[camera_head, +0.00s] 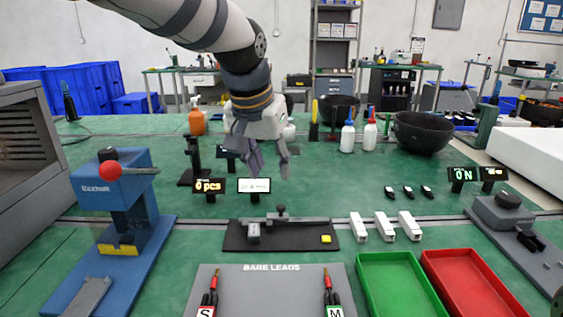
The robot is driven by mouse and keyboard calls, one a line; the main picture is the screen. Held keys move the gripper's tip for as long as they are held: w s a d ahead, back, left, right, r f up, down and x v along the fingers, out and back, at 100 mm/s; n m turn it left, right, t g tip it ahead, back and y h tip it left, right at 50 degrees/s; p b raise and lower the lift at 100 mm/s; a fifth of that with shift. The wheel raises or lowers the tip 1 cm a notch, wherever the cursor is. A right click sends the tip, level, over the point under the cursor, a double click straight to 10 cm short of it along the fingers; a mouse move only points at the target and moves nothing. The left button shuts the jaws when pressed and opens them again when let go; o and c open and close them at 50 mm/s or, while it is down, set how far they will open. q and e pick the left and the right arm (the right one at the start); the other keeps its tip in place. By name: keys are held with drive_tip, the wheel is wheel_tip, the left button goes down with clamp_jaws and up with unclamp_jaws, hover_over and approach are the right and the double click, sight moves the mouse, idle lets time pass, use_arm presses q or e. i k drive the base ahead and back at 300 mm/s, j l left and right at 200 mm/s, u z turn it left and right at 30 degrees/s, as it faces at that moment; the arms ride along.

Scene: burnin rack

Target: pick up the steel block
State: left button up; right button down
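A small grey metal block (253,232), which looks like the steel block, sits at the left end of a black fixture plate (234,241) in the middle of the bench. My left gripper (270,162) hangs above and behind the fixture, fingers pointing down and spread apart. Nothing shows between its fingers, and it is well clear of the block. My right gripper is not in view.
Small displays (254,185) stand behind the fixture. Three white blocks (385,228) lie to its right. A green tray (398,290) and red tray (470,285) are front right; a blue press (115,195) stands left. Bottles (348,137) and a black bowl (422,133) are behind.

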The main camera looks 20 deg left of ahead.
sight(255, 230)
drive_tip(key=k, duration=1.5)
